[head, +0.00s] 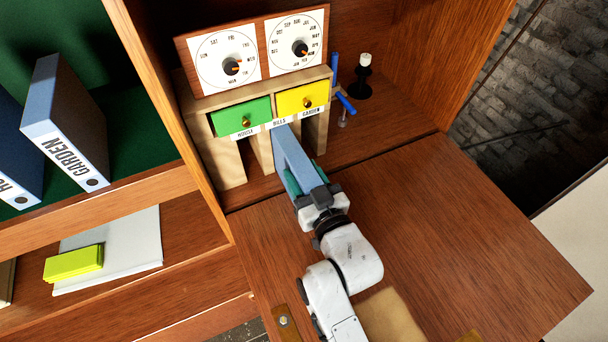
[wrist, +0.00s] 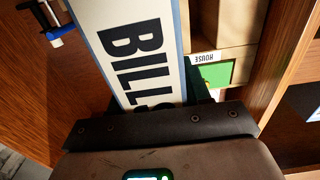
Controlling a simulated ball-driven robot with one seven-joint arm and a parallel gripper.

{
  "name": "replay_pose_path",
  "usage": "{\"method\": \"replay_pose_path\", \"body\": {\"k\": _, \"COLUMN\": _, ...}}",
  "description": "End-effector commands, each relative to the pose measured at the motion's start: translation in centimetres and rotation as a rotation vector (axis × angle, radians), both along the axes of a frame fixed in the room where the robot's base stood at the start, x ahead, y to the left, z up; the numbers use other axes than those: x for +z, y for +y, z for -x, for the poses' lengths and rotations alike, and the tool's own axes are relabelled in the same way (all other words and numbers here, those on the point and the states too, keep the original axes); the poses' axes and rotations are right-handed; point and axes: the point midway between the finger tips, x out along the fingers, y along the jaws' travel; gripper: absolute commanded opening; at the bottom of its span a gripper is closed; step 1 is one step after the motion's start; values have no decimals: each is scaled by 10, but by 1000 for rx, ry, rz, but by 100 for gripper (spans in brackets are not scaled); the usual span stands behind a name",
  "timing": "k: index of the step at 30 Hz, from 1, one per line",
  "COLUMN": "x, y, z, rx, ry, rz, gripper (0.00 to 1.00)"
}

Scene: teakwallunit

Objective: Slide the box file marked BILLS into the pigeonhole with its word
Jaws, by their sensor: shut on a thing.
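The box file marked BILLS (head: 293,158) is blue-grey with a white spine; its word is readable in the wrist view (wrist: 140,52). My gripper (head: 307,190) is shut on its near end and holds it upright. The small wooden unit (head: 229,164) has three pigeonholes under the labels HOUSE (head: 245,132), BILLS (head: 279,122) and GARDEN (head: 311,112). The file's far end is at the middle pigeonhole, under the BILLS label. The file hides most of that opening, and I cannot tell how far inside its end is.
A green drawer (head: 238,117) and a yellow drawer (head: 302,98) sit above the pigeonholes. The GARDEN box file (head: 65,125) stands on the left shelf. The flap (head: 450,220) is clear at right.

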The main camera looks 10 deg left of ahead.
Motion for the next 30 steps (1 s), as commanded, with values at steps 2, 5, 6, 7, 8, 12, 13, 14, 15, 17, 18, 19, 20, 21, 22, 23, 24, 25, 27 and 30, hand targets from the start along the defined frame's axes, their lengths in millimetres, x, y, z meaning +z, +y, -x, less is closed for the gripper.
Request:
{"method": "replay_pose_path", "body": {"k": 2, "x": 1, "y": 1, "z": -2, "rx": 0, "ry": -3, "rz": -1, "gripper": 6}}
{"method": "replay_pose_path", "body": {"k": 5, "x": 1, "y": 2, "z": -3, "rx": -1, "ry": -3, "rz": -1, "gripper": 6}}
{"method": "replay_pose_path", "body": {"k": 6, "x": 1, "y": 2, "z": -3, "rx": -1, "ry": -3, "rz": -1, "gripper": 6}}
{"method": "replay_pose_path", "body": {"k": 7, "x": 1, "y": 2, "z": -3, "rx": -1, "ry": -3, "rz": -1, "gripper": 6}}
{"method": "replay_pose_path", "body": {"k": 8, "x": 1, "y": 2, "z": -3, "rx": -1, "ry": -3, "rz": -1, "gripper": 6}}
{"method": "replay_pose_path", "body": {"k": 12, "x": 1, "y": 2, "z": -3, "rx": 0, "ry": -3, "rz": -1, "gripper": 6}}
{"method": "replay_pose_path", "body": {"k": 13, "x": 1, "y": 2, "z": -3, "rx": 0, "ry": -3, "rz": -1, "gripper": 6}}
{"method": "replay_pose_path", "body": {"k": 14, "x": 1, "y": 2, "z": -3, "rx": 0, "ry": -3, "rz": -1, "gripper": 6}}
{"method": "replay_pose_path", "body": {"k": 15, "x": 1, "y": 2, "z": -3, "rx": 0, "ry": -3, "rz": -1, "gripper": 6}}
{"method": "replay_pose_path", "body": {"k": 17, "x": 1, "y": 2, "z": -4, "rx": 0, "ry": -3, "rz": -1, "gripper": 6}}
{"method": "replay_pose_path", "body": {"k": 18, "x": 1, "y": 2, "z": -4, "rx": 0, "ry": -3, "rz": -1, "gripper": 6}}
{"method": "replay_pose_path", "body": {"k": 19, "x": 1, "y": 2, "z": -4, "rx": 0, "ry": -3, "rz": -1, "gripper": 6}}
{"method": "replay_pose_path", "body": {"k": 20, "x": 1, "y": 3, "z": -4, "rx": 0, "ry": -3, "rz": -1, "gripper": 6}}
{"method": "replay_pose_path", "body": {"k": 21, "x": 2, "y": 3, "z": -5, "rx": 0, "ry": -3, "rz": -1, "gripper": 6}}
{"method": "replay_pose_path", "body": {"k": 22, "x": 2, "y": 3, "z": -5, "rx": 0, "ry": -3, "rz": -1, "gripper": 6}}
{"method": "replay_pose_path", "body": {"k": 23, "x": 2, "y": 3, "z": -6, "rx": -1, "ry": -4, "rz": -1, "gripper": 6}}
{"method": "replay_pose_path", "body": {"k": 24, "x": 2, "y": 4, "z": -6, "rx": -1, "ry": -4, "rz": -1, "gripper": 6}}
{"method": "replay_pose_path", "body": {"k": 25, "x": 2, "y": 4, "z": -7, "rx": -1, "ry": -4, "rz": -1, "gripper": 6}}
{"method": "replay_pose_path", "body": {"k": 27, "x": 2, "y": 5, "z": -8, "rx": -1, "ry": -4, "rz": -1, "gripper": 6}}
{"method": "replay_pose_path", "body": {"k": 30, "x": 2, "y": 5, "z": -8, "rx": -1, "ry": -3, "rz": -1, "gripper": 6}}
